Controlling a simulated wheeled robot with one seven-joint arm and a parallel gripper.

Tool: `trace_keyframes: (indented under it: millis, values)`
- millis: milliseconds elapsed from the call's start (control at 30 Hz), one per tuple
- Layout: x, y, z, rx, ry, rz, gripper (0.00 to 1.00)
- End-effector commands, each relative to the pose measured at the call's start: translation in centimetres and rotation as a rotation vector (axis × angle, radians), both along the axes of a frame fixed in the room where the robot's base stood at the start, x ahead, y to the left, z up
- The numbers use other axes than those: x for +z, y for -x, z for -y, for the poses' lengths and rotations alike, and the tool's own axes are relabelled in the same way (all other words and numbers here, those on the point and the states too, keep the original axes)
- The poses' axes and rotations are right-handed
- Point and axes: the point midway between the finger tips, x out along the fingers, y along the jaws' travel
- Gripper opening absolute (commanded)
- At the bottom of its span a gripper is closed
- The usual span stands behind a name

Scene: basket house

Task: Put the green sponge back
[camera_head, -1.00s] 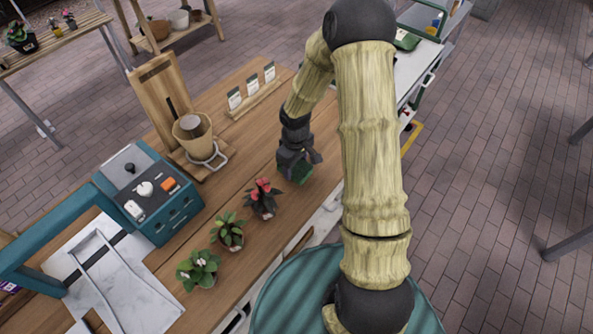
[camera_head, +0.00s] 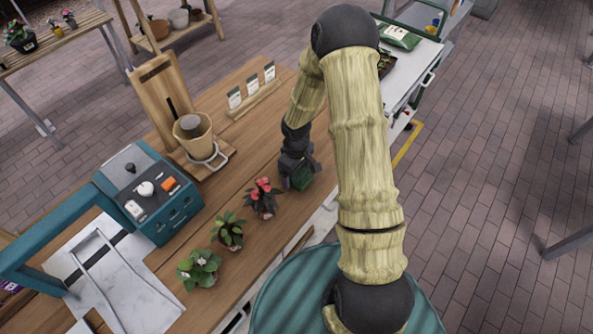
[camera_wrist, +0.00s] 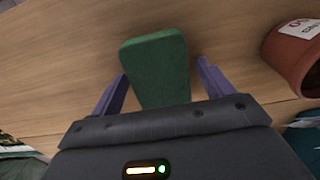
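The green sponge (camera_wrist: 157,68) is a dark green block between the two fingers of my gripper (camera_wrist: 160,70) in the wrist view. I cannot tell whether the sponge touches the tabletop.
Several potted plants, such as the red-flowered one (camera_head: 263,198), line the table (camera_head: 262,155). A teal box (camera_head: 165,212), a wooden stand with a pot (camera_head: 196,133) and a card rack (camera_head: 254,100) are also there. A white-topped cart (camera_head: 408,68) stands behind my arm.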

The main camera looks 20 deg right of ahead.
Motion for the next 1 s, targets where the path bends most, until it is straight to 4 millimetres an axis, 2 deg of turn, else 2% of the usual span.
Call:
trace_keyframes:
  millis: [267,367,800,1000]
  values:
    - [0.6,-0.1,0.0,-0.001,0.0,0.001,0.8]
    - [1.7,-0.1,0.0,-0.003,-0.001,0.004,0.8]
    - [9.5,-0.1,0.1,-0.003,0.0,0.005,0.8]
    - [12.0,-0.1,0.1,-0.001,0.0,0.003,0.8]
